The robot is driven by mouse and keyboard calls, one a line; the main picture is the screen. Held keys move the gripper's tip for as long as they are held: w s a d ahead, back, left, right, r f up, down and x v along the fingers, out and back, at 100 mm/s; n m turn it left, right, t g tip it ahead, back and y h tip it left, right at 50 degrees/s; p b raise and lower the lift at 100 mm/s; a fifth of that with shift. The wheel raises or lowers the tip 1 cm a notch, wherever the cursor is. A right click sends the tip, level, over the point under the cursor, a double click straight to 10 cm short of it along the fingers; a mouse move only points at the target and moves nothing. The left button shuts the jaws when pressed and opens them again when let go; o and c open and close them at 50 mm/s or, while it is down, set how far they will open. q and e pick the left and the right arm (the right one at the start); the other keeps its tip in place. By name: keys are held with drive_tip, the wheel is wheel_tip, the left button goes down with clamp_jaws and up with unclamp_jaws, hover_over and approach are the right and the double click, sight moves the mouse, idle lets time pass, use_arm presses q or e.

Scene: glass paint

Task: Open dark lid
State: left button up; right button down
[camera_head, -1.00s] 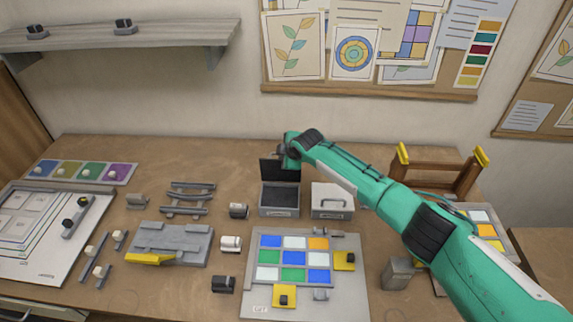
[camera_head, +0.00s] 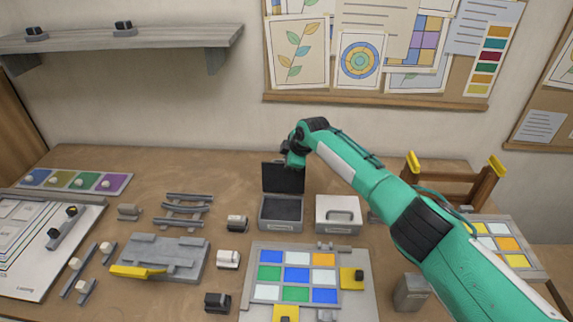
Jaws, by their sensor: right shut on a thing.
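The dark lid (camera_head: 283,178) stands raised, roughly upright, at the back of a grey box (camera_head: 281,226) with a dark interior. My right gripper (camera_head: 288,160) is at the lid's top edge, shut on the lid; its fingertips are small and partly hidden by the wrist. A closed light box (camera_head: 338,222) with a handle on its lid stands just to the right. My left gripper is not in view.
A panel of coloured glass tiles (camera_head: 297,259) lies in front of the boxes. A grey block fixture (camera_head: 160,257) and a rack (camera_head: 186,204) lie to the left. A wooden stand (camera_head: 455,180) with yellow ends is at the right. A shelf (camera_head: 120,42) hangs on the wall.

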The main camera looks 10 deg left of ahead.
drive_tip(key=shift+w+d+r, duration=0.1)
drive_tip(key=shift+w+d, duration=0.15)
drive_tip(key=shift+w, duration=0.1)
idle(0.5)
drive_tip(key=c, duration=1.8)
unclamp_jaws()
drive_tip(key=shift+f, duration=0.2)
drive_tip(key=shift+s+f, duration=0.1)
drive_tip(key=shift+f, duration=0.05)
drive_tip(key=shift+d+r+b, duration=0.15)
drive_tip(key=shift+r+b, duration=0.15)
drive_tip(key=shift+r, duration=0.1)
drive_tip(key=b+v, duration=0.2)
drive_tip(key=v, duration=1.1)
drive_tip(key=shift+r+b, duration=0.35)
drive_tip(key=shift+s+a, duration=0.1)
drive_tip(key=shift+a, duration=0.1)
